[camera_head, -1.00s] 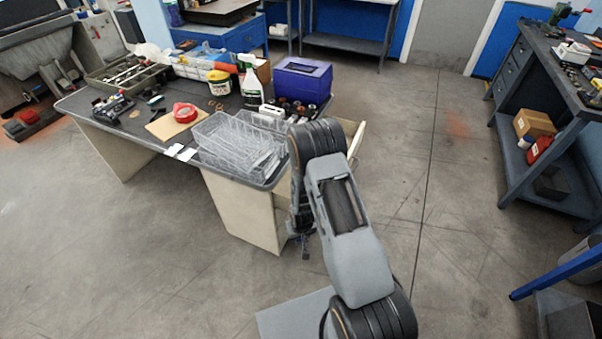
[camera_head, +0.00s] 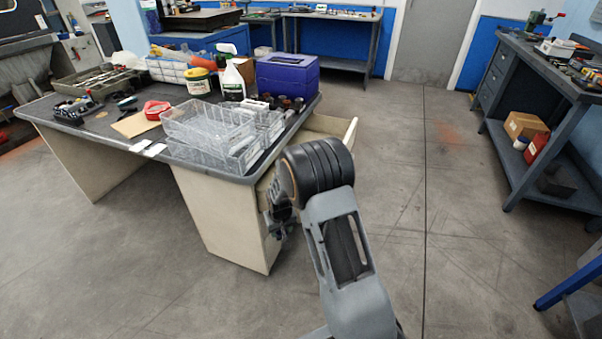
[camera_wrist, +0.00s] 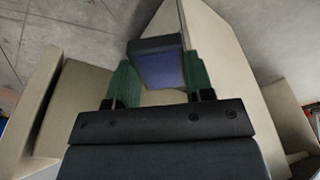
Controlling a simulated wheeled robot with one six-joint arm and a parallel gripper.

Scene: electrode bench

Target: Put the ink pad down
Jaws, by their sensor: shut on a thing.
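The ink pad (camera_wrist: 160,66) is a small block with a dark edge and a blue-violet face. In the wrist view my gripper (camera_wrist: 160,80) has its two green fingers shut on it, one on each side. Beige panels and grey floor lie beyond and around the pad. I cannot tell whether the pad touches any panel. In the head view my gripper (camera_head: 279,222) is low beside the right end of the desk (camera_head: 205,178), largely hidden by my arm. The pad cannot be made out there.
An open beige drawer (camera_head: 334,128) juts from the desk's right side. A dark workbench (camera_head: 545,75) stands at right. The floor between is clear.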

